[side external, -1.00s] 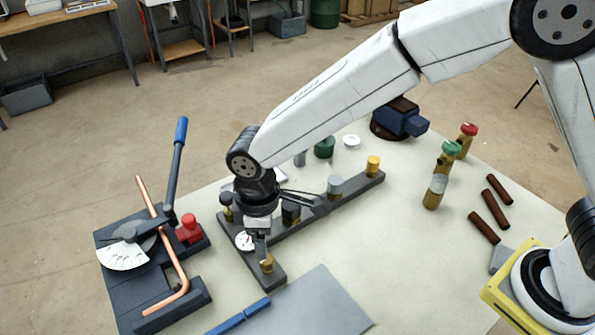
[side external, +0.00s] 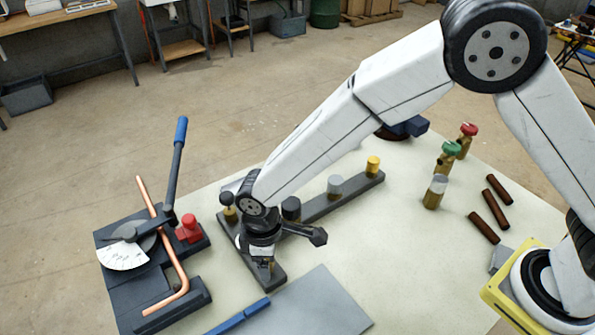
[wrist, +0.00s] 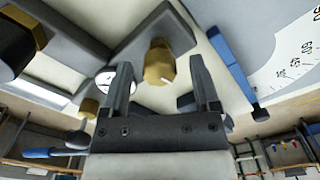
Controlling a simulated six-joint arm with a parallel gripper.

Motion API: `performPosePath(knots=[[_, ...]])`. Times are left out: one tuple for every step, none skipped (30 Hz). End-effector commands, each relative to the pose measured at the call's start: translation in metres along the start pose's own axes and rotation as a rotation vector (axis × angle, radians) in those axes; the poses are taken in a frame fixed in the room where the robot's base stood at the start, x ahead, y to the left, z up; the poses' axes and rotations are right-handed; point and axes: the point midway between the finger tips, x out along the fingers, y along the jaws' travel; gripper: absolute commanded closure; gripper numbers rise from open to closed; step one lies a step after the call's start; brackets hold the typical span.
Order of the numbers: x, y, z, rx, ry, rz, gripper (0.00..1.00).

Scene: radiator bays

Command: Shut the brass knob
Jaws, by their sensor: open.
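The brass knob (wrist: 158,62) sits on the short front arm of the dark manifold (side external: 317,210); a white line marks its face. In the wrist view it lies between the two fingers of my gripper (wrist: 162,75), with a gap visible on each side. In the side view my gripper (side external: 264,266) points down at the manifold's front end and largely hides the knob. The fingers are open and hold nothing. Whether the fingertips are down around the knob or just above it is hard to tell.
A black knob (side external: 291,207), a grey knob (side external: 335,186) and a yellow knob (side external: 373,164) stand along the manifold. A white gauge (wrist: 103,82) is close beside my gripper. A pipe bender with a blue-handled lever (side external: 176,165) stands left. A grey sheet (side external: 318,306) lies in front.

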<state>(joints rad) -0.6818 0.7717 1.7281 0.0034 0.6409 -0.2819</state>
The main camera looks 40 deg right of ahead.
Motion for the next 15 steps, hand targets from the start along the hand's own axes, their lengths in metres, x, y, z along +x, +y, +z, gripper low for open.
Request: performPosePath(knots=[[0.0002, 0.0, -0.0001, 0.0, 0.0, 0.0, 0.21], [0.0002, 0.0, -0.0001, 0.0, 0.0, 0.0, 0.21], [0.0001, 0.0, -0.0001, 0.0, 0.0, 0.0, 0.21], [0.0001, 0.0, -0.0001, 0.0, 0.0, 0.0, 0.21], [0.0001, 0.0, -0.0001, 0.0, 0.0, 0.0, 0.21], [0.0, 0.0, -0.0001, 0.0, 0.0, 0.0, 0.28], [0.0, 0.0, -0.0001, 0.0, 0.0, 0.0, 0.37], [0.0, 0.0, -0.0001, 0.0, 0.0, 0.0, 0.47], [0.0, 0.0, -0.0001, 0.0, 0.0, 0.0, 0.59], [0.0, 0.0, -0.0001, 0.0, 0.0, 0.0, 0.69], [0.0, 0.0, -0.0001, 0.0, 0.0, 0.0, 0.78], [-0.0001, -0.0001, -0.0001, 0.0, 0.0, 0.0, 0.91], [-0.0001, -0.0001, -0.0001, 0.0, 0.0, 0.0, 1.0], [-0.0001, -0.0001, -0.0001, 0.0, 0.0, 0.0, 1.0], [-0.0001, -0.0002, -0.0001, 0.0, 0.0, 0.0, 1.0]])
